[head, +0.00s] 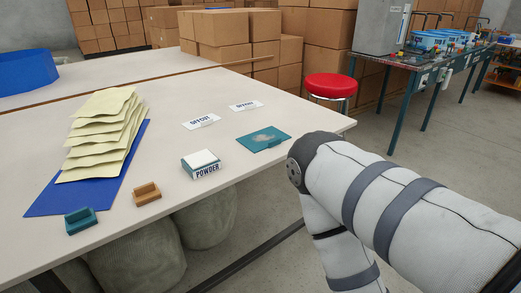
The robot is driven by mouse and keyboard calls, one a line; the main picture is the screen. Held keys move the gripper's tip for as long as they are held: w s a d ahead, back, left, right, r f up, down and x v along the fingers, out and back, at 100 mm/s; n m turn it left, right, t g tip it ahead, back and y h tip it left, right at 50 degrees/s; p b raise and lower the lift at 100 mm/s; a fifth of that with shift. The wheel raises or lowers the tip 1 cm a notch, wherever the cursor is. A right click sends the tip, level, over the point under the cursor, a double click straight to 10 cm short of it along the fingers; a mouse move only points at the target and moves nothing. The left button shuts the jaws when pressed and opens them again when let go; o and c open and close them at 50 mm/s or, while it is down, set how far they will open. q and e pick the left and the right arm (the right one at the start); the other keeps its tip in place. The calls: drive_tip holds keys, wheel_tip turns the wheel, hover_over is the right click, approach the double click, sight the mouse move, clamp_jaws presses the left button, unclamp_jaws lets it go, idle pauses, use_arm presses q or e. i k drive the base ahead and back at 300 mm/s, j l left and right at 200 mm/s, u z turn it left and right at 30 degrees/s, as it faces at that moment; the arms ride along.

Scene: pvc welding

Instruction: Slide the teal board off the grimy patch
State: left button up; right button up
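The teal board (278,142) is a thin flat rectangle lying on the pale table (250,88) near its right front edge. A greyish smudge (263,138) shows on the board's top face. I cannot make out a separate grimy patch on the tabletop around or under the board. My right arm reaches in at the lower right, just right of the board, with its elbow near the table edge. Neither gripper is in the picture.
White OFFCUT cards (202,121) stand behind the board. A POWDER box (201,164) is left of it. Further left are brown (147,194) and teal (80,220) holders and cream sheets (105,130) on a blue mat (48,202). A red stool (330,86) stands beyond.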

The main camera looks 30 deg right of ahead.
sight(269, 137)
drive_tip(key=z, duration=0.9)
